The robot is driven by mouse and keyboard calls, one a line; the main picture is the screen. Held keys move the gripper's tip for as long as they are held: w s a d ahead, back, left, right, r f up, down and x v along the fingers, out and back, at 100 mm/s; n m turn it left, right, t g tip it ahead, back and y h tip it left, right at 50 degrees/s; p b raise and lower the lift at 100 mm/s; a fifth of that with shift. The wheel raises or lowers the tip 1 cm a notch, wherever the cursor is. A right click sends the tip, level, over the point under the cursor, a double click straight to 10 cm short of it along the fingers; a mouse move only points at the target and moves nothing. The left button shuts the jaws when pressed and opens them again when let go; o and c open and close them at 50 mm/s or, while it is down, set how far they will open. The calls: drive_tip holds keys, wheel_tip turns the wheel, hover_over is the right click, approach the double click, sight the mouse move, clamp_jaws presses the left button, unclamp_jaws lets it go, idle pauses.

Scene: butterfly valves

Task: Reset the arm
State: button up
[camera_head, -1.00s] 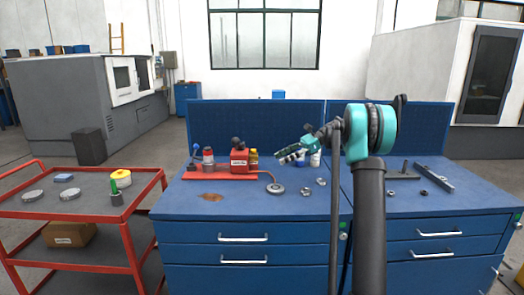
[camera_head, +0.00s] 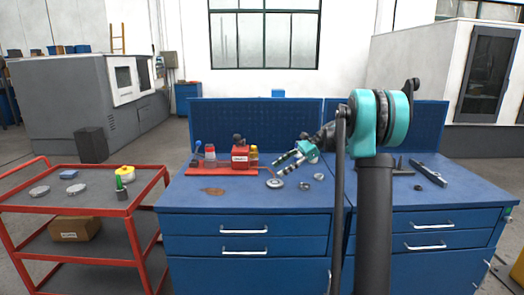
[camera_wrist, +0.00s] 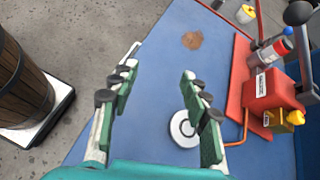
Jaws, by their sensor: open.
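My gripper (camera_head: 279,167) hangs above the blue workbench (camera_head: 240,198), with its fingers pointing left and slightly down in the head view. In the wrist view my gripper (camera_wrist: 161,65) has its two fingers spread wide with nothing held between them. A round metal disc (camera_head: 274,184) lies on the bench below the fingers. The disc also shows in the wrist view (camera_wrist: 183,130), partly hidden by the right finger. My arm's elbow stands high on the right and hides part of the bench.
A red valve assembly (camera_head: 240,158) stands on a red base plate (camera_head: 208,172) on the bench. Small metal parts (camera_head: 305,185) and a bar (camera_head: 432,176) lie farther right. A red-framed cart (camera_head: 80,208) stands left. The wrist view shows a wooden barrel (camera_wrist: 22,80).

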drive_tip(key=s+d+f+n+t+h, duration=0.2)
drive_tip(key=s+f, duration=0.5)
drive_tip(key=s, duration=0.4)
drive_tip(key=s+d+f+n+t+h, duration=0.2)
drive_tip(key=s+d+f+n+h, duration=0.3)
drive_tip(key=s, duration=0.7)
drive_tip(key=s+d+f+n+t+h, duration=0.2)
drive_tip(key=s+d+f+n+h, duration=0.2)
drive_tip(key=s, duration=0.8)
wheel_tip(320, 180, down, 5)
drive_tip(key=n, duration=0.2)
drive_tip(key=shift+s+r+n, duration=0.15)
drive_tip(key=shift+r+n, duration=0.05)
drive_tip(key=shift+n, duration=0.2)
